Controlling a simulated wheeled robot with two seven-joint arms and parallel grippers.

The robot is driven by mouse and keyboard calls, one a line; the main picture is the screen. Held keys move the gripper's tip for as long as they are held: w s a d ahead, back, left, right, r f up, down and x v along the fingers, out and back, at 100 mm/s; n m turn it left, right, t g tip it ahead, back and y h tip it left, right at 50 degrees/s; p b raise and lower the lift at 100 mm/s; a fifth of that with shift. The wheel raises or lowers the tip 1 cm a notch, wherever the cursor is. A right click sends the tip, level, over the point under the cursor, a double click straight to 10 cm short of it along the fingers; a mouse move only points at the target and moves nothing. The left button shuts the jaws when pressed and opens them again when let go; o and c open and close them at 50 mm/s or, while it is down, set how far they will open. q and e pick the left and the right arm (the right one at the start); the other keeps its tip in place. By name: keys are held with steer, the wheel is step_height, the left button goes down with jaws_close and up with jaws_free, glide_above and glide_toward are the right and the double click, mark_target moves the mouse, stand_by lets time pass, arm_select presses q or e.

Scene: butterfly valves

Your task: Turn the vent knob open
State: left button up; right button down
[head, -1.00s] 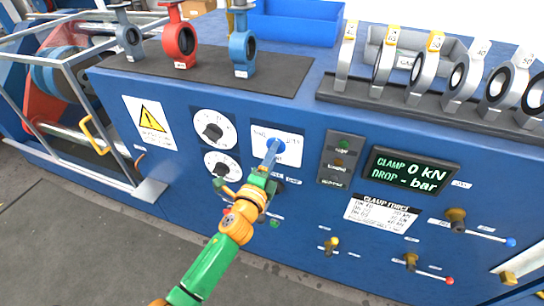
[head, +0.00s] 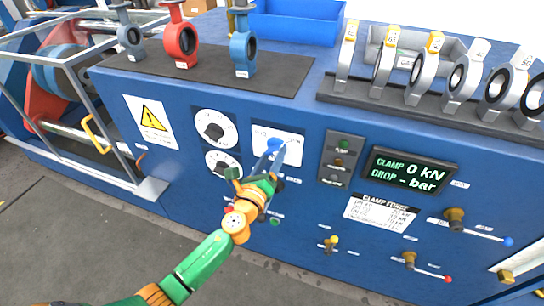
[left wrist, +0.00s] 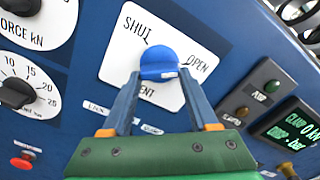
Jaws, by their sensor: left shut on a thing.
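The vent knob (left wrist: 158,60) is a round blue knob on a white plate (left wrist: 118,55) marked SHUT at upper left, OPEN at right and VENT below. In the head view the knob (head: 274,144) sits on the panel, partly covered by the fingers. My left gripper (head: 275,156) reaches it from below and in front. In the left wrist view, the blue fingers of the left gripper (left wrist: 159,76) are shut on the knob, one on each side. I cannot tell exactly where the knob points. My right gripper is not in view.
Two round dials (head: 214,129) sit left of the knob plate. An indicator strip (head: 341,158) and a clamp display (head: 409,172) are to the right. Levers (head: 456,219) project farther right. Valves (head: 180,42) and rings stand on top of the cabinet.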

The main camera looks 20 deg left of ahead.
arm_select(q)
steer(key=shift+m, duration=0.6)
steer(key=o, duration=1.4)
steer(key=s, duration=0.7)
steer(key=shift+a, duration=0.15)
